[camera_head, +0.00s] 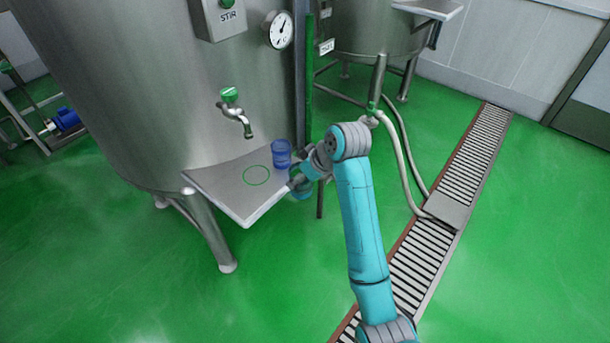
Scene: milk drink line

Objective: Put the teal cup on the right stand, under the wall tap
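The teal cup (302,194) shows just off the right edge of the near tank's metal shelf, partly hidden by my gripper. My gripper (298,181) is at the cup and appears shut on it, with nothing visible under the cup. The fingers are small and partly covered by the cup and my wrist. I cannot make out a right stand with a wall tap for certain. A metal ledge (428,9) at the top right is cut off by the frame's edge.
A blue cup (281,154) stands on the near shelf (222,180), beside a green ring mark (256,175). A green-handled tap (233,108) sticks out above. Hoses (404,165) hang from the second tank (365,28). A floor drain (465,170) runs along the right; green floor lies clear beyond.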

